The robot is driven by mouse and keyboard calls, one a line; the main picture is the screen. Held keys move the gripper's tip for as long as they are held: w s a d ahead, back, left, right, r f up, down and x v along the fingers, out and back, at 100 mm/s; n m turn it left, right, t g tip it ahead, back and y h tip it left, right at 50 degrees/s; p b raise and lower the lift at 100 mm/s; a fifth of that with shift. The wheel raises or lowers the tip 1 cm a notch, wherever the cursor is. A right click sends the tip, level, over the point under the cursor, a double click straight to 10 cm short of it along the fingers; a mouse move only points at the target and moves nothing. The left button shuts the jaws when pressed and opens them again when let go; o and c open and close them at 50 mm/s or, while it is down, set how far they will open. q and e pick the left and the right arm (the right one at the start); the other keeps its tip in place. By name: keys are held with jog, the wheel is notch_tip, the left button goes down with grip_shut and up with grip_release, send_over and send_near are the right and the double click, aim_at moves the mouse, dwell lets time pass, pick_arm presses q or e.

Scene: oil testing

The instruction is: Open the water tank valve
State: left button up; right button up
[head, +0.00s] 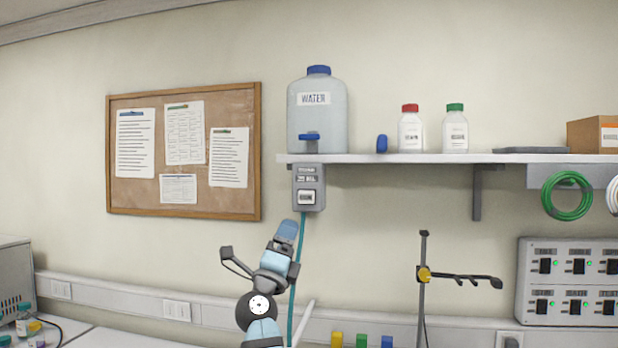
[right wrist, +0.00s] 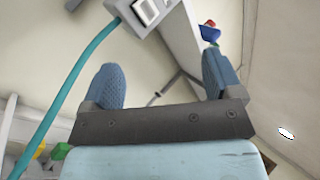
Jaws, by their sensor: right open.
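The water tank (head: 330,120), a clear jug with a blue cap and a WATER label, stands upright on the left end of the wall shelf. Its blue valve handle (head: 309,135) is low on its front and looks level. My right gripper (head: 287,232) is below the shelf, lower than the valve and apart from it. In the right wrist view its two blue fingers (right wrist: 165,80) are wide apart with nothing between them. I cannot make out the valve in that view. My left gripper is not in view.
A grey switch box (head: 308,200) hangs under the shelf (head: 390,158), with a teal hose (head: 298,265) running down close to my right gripper. The box also shows in the right wrist view (right wrist: 146,12). Two capped bottles (head: 411,133) stand further right. A clamp stand (head: 422,300) is below.

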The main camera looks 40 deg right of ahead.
jog(key=d+r+m+g+y+b, duration=0.1)
jog(key=d+r+m+g, duration=0.15)
jog(key=r+m, duration=0.35)
jog(key=d+r+m+g+y+b, duration=0.1)
jog(key=d+r+m+g+y, duration=0.2)
jog(key=r, duration=0.5)
jog(key=m+t+y+b, duration=0.1)
jog(key=m+t+y, duration=0.2)
jog(key=t+y, duration=0.1)
send_near(309, 135)
pick_arm(q)
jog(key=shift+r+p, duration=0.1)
jog(key=shift+p, duration=1.75)
pick_arm(e)
jog(key=shift+x, duration=5.45)
jog(key=shift+a+r, duration=0.1)
jog(key=c, duration=0.9)
